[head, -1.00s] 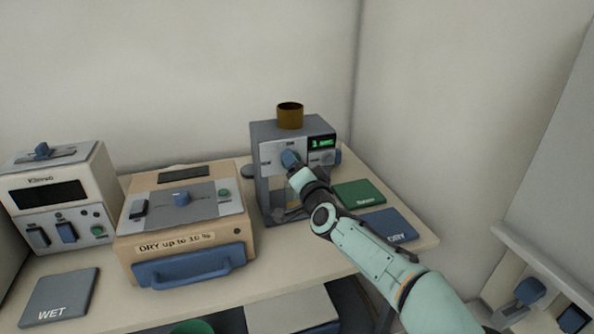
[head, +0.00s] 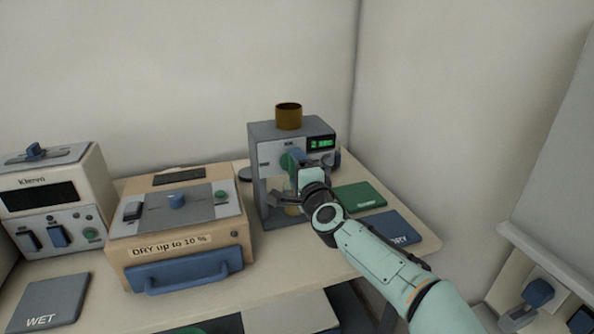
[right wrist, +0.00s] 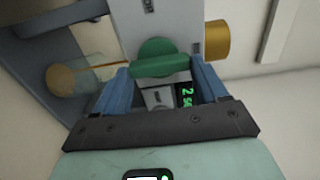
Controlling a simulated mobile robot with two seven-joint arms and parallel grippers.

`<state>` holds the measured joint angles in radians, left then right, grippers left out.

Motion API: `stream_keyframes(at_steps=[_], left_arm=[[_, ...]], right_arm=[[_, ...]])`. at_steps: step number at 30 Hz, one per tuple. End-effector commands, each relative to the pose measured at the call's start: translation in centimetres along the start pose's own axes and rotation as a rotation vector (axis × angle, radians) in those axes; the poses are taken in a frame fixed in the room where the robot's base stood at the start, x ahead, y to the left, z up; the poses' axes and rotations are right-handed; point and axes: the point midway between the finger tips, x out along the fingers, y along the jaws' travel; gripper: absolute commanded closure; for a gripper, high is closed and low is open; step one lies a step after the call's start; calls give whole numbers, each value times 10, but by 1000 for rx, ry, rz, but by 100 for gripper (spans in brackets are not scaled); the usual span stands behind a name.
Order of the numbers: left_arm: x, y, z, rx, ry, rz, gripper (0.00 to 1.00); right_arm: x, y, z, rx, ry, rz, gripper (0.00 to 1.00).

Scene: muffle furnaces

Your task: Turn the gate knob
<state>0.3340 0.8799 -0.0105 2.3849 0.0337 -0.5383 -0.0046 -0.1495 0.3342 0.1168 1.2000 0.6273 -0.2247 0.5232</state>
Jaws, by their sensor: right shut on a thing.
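The green gate knob (head: 285,161) is on the front of a grey device (head: 266,133) with a brass cup (head: 289,117) on top. In the right wrist view the knob (right wrist: 158,57) has a round base and a broad bar lying nearly level in the picture. My right gripper (head: 294,162) is at the device front. In the right wrist view its blue fingers (right wrist: 163,75) are on both sides of the knob's bar, shut on it. My left gripper is not in view. The arm partly hides the lower front of the device.
A lit green display (head: 322,144) is right of the knob. A beige box (head: 180,250) labelled DRY up to 10 % and a Klervo unit (head: 48,220) stand to the left. Green (head: 358,197) and blue (head: 391,229) mats lie right of the device. A WET mat (head: 52,300) lies front left.

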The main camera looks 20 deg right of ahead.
Motion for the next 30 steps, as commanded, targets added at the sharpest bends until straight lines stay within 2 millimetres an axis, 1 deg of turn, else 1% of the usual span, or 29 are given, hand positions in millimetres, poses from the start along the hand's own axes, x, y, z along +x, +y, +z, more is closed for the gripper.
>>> stream_keyframes(at_steps=[14,15,16,17,26,30], left_arm=[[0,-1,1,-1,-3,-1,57],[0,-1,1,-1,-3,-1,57],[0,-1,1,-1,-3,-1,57],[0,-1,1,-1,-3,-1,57],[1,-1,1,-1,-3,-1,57],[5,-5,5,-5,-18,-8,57]], right_arm=[[0,0,-1,17,1,-1,58],[0,0,-1,17,1,-1,18],[0,0,-1,17,1,-1,8],[0,0,0,16,1,-1,2],[-1,0,0,13,1,0,2],[-9,0,-1,14,0,0,2]])
